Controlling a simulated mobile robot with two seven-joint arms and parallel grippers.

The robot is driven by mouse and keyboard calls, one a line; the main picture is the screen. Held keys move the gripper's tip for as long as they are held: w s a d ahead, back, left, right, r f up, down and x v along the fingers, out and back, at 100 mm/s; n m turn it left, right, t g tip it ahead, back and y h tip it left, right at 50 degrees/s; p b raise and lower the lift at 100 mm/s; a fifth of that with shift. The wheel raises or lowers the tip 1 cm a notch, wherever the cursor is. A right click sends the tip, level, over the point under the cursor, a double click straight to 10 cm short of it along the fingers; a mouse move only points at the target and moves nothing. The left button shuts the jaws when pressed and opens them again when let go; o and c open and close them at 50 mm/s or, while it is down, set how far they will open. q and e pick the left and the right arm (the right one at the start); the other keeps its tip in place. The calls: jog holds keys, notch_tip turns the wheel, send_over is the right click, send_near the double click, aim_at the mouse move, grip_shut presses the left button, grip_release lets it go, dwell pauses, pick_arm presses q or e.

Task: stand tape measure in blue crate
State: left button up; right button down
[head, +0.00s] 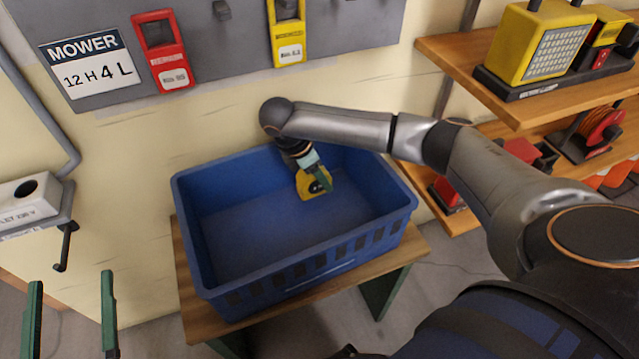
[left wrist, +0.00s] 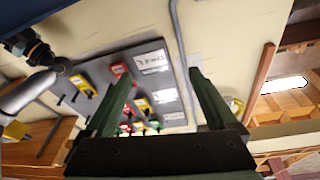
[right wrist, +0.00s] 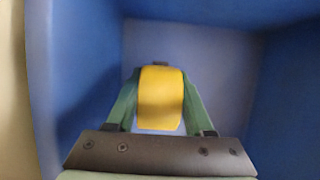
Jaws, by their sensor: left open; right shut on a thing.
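The tape measure (head: 311,185) is yellow with a dark round centre. It is inside the blue crate (head: 225,279), near the back wall and right of the middle. My right gripper (head: 320,178) reaches down into the crate and is shut on it. In the right wrist view the tape measure (right wrist: 160,98) sits between both green fingers, with the crate's walls around it. Whether it touches the crate floor I cannot tell. My left gripper (head: 70,310) is open and empty at the lower left, away from the crate.
The crate stands on a wooden bench (head: 203,322) against the wall. A grey panel (head: 225,45) with red and yellow tags hangs above it. Wooden shelves (head: 480,65) with tools stand at the right. The crate's left part is empty.

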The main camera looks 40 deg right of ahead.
aim_at(319, 186)
notch_tip(319, 186, down, 3)
jog(key=shift+a+f+b, duration=0.1)
jog(key=shift+a+b, duration=0.05)
jog(key=shift+b, duration=0.45)
pick_arm(q)
jog(key=s+r+m+t+h, duration=0.2)
jog(key=s+r+m+h, duration=0.1)
jog(key=r, duration=0.4)
jog(key=shift+d+r+t+h, duration=0.3)
jog(key=shift+d+r+t, duration=0.05)
jog(key=shift+r+t, duration=0.05)
jog(key=shift+w, duration=0.1)
pick_arm(e)
jog(key=shift+f, duration=0.1)
jog(key=shift+c, duration=1.4)
grip_release()
jog(key=shift+f, duration=0.1)
pick_arm(q)
jog(key=shift+w+f, duration=0.1)
jog(key=shift+f, duration=0.25)
